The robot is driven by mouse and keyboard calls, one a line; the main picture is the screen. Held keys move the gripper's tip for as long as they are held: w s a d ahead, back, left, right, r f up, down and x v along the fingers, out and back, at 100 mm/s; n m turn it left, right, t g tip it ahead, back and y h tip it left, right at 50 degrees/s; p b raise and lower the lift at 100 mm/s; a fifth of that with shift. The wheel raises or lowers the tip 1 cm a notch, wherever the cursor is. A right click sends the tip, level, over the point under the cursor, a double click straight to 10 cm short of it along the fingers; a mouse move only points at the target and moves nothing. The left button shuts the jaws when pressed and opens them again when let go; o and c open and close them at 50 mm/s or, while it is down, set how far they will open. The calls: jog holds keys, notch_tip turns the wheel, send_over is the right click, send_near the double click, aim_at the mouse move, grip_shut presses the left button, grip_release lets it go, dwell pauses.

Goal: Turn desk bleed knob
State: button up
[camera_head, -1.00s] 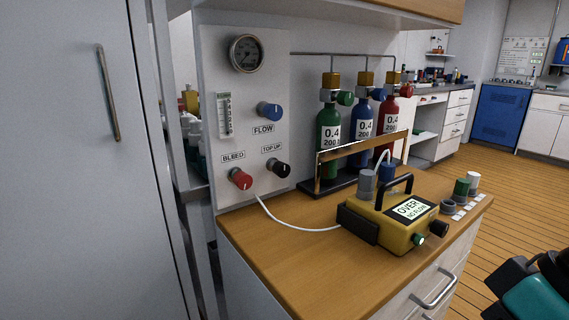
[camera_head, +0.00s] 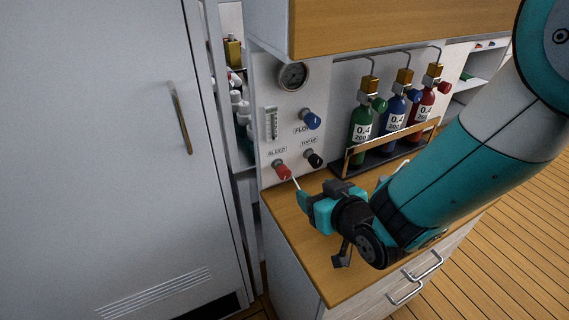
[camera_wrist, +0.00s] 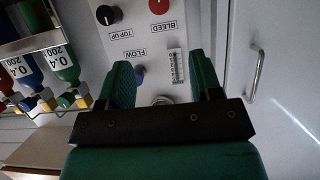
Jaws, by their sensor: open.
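In the wrist view, which is upside down, the red knob (camera_wrist: 158,6) is at the top edge, partly cut off. My gripper (camera_head: 305,204) is in front of and below the red knob in the head view, apart from it. In the wrist view my gripper (camera_wrist: 163,82) has its two green fingers spread, with nothing held between them.
A blue flow knob (camera_head: 311,120) and a gauge (camera_head: 294,76) are higher on the panel. Gas cylinders (camera_head: 361,129) stand behind a rail at right. A tall cabinet (camera_head: 100,150) borders the left. My arm hides much of the wooden desk (camera_head: 290,218).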

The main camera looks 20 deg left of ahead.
aim_at(286, 173)
jog(key=p+x, duration=0.2)
jog(key=x, duration=1.3)
jog(key=shift+w+a+f+p, duration=0.25)
jog(key=shift+p, duration=0.1)
jog(key=shift+c, duration=0.4)
jog(key=c, duration=0.8)
